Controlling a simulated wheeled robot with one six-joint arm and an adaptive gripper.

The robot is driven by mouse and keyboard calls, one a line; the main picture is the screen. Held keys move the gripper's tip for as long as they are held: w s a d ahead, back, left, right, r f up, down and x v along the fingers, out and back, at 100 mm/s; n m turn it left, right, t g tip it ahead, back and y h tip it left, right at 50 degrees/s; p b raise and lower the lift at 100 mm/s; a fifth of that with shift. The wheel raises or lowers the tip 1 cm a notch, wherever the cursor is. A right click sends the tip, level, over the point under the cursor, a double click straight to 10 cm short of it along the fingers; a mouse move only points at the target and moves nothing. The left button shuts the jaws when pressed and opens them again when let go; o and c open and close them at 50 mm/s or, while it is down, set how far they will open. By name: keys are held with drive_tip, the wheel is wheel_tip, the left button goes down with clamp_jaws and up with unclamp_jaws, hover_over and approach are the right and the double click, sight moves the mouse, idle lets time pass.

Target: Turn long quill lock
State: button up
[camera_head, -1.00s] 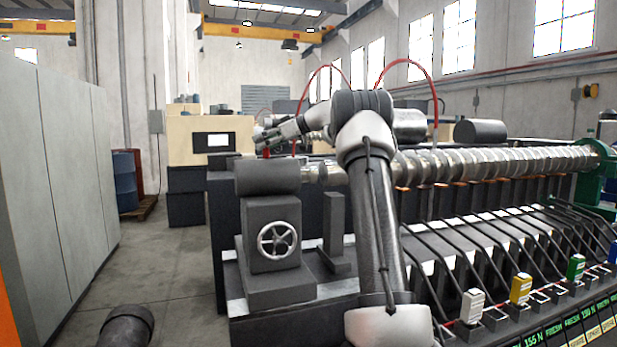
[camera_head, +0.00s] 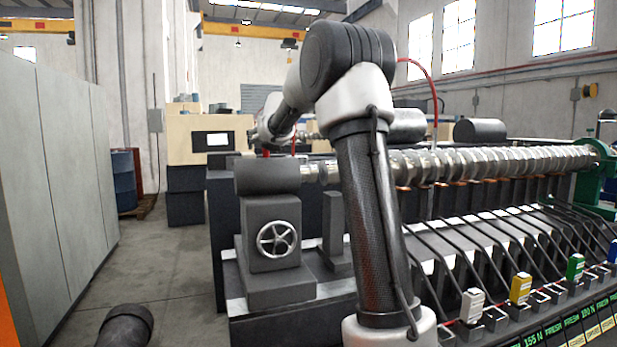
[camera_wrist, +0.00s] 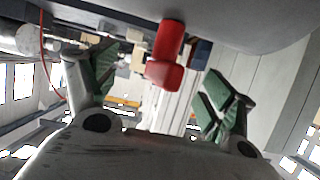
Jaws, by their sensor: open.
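The quill lock shows in the wrist view as a short red handle (camera_wrist: 167,48) with a thicker bent end. It lies beyond and between the open fingers of my gripper (camera_wrist: 157,90), a little toward the top of the picture, and neither finger touches it. In the head view a small bit of the red lock (camera_head: 266,152) shows on top of the dark cylindrical tailstock head (camera_head: 267,175). My wrist is just above it there and hides most of it, along with the fingers.
A spoked handwheel (camera_head: 277,240) is on the tailstock's front. A long ribbed metal shaft (camera_head: 480,163) runs right, above slanted black bars. Grey cabinets (camera_head: 60,180) stand at left, with clear floor (camera_head: 165,260) between. A blue barrel (camera_head: 123,180) stands behind.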

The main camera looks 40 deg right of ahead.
drive_tip(key=s+a+r+g, duration=0.1)
drive_tip(key=s+a+r, duration=0.1)
drive_tip(key=s, duration=1.1)
drive_tip(key=s+a+f+g, duration=0.1)
drive_tip(key=s+f, duration=0.3)
drive_tip(key=s, duration=0.6)
drive_tip(key=s+a+f+g, duration=0.2)
drive_tip(key=s+f+g, duration=0.1)
drive_tip(key=s, duration=0.7)
drive_tip(key=shift+f, duration=0.85)
drive_tip(key=shift+c, duration=0.2)
